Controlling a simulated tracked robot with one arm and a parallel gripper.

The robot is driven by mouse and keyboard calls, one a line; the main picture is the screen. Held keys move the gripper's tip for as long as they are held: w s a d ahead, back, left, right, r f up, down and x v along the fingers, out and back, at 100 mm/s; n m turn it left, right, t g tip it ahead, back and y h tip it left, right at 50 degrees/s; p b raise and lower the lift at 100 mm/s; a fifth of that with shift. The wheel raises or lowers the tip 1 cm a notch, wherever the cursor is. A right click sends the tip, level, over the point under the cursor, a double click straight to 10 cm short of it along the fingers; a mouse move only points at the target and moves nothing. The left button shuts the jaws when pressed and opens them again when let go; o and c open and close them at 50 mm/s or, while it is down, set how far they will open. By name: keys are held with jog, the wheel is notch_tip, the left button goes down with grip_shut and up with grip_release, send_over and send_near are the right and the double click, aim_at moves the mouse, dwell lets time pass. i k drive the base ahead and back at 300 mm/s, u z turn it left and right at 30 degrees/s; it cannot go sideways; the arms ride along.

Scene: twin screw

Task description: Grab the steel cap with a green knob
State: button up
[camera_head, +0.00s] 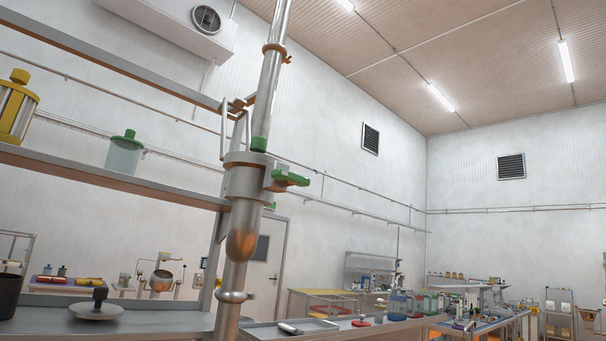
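A green knob (258,143) sits at the top of a steel fitting (243,185) on the upright steel pipe left of centre. A green handle (290,177) juts from the fitting's right side. I cannot tell whether the flanged top under the knob is a separate cap. A flat steel lid with a dark knob (97,308) lies on the lower bench at left. A clear jar with a green lid (123,153) stands on the shelf above. My gripper is not clearly visible, so its opening and any hold are hidden.
Metal shelves (120,183) and the steel pipe (268,75) fill the left side. A yellow-framed container (16,110) stands at the far left. A bench (335,331) with a red-topped item (361,321) runs right. Crowded worktables stand farther back. The upper right is open.

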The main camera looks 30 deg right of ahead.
aim_at(259, 145)
jog(key=z, duration=1.35)
jog(key=k, duration=1.1)
jog(key=u, duration=0.7)
jog(key=i, duration=1)
jog(key=z, duration=0.05)
